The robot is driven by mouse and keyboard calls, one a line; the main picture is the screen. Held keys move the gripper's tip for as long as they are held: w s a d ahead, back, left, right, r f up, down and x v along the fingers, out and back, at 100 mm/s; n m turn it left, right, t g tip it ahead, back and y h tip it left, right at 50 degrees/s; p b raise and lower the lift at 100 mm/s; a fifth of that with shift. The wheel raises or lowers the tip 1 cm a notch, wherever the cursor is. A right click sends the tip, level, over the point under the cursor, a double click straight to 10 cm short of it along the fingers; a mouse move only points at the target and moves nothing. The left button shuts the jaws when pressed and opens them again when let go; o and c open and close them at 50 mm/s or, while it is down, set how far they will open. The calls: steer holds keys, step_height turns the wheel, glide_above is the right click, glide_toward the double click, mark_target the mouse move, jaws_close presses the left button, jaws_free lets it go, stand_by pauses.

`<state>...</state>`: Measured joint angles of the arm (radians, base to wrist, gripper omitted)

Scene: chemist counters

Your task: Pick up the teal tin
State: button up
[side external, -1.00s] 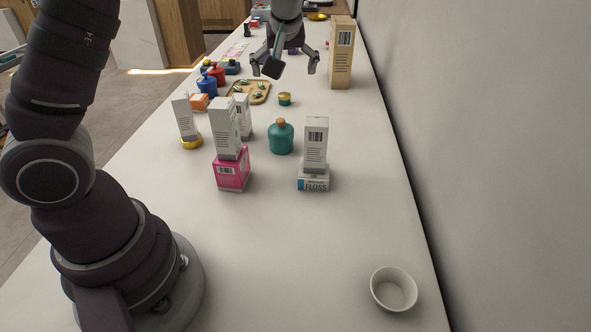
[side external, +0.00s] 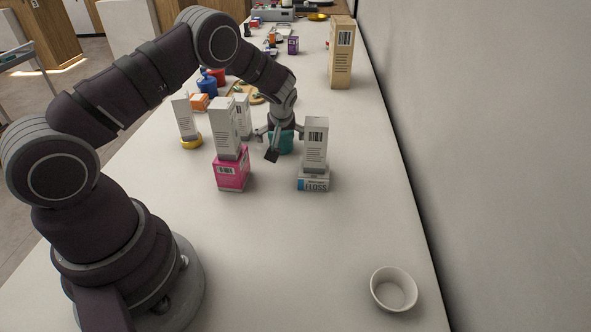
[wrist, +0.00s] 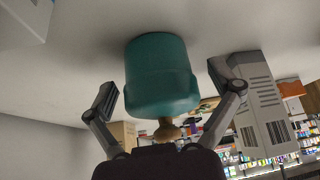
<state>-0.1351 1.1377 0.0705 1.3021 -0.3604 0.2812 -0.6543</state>
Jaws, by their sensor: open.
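The teal tin (side external: 284,144), a rounded container, stands on the counter, its upper part hidden by my gripper (side external: 280,134) in the side view. In the wrist view the tin (wrist: 160,75) appears inverted, with its tan knob (wrist: 166,131) toward my gripper. My gripper (wrist: 162,95) is open directly over the tin, one finger on each side. Gaps show between both fingers and the tin's sides, so it is not held.
A white box (side external: 316,143) on a floss box (side external: 313,181) stands close on the right. At left, a white box (side external: 226,128) tops a pink box (side external: 231,170). A white bowl (side external: 393,290) sits at front right. The counter between the stacks and bowl is clear.

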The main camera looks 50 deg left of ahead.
steer(key=c, duration=1.3)
steer(key=shift+o, duration=0.2)
steer(key=shift+r, duration=0.1)
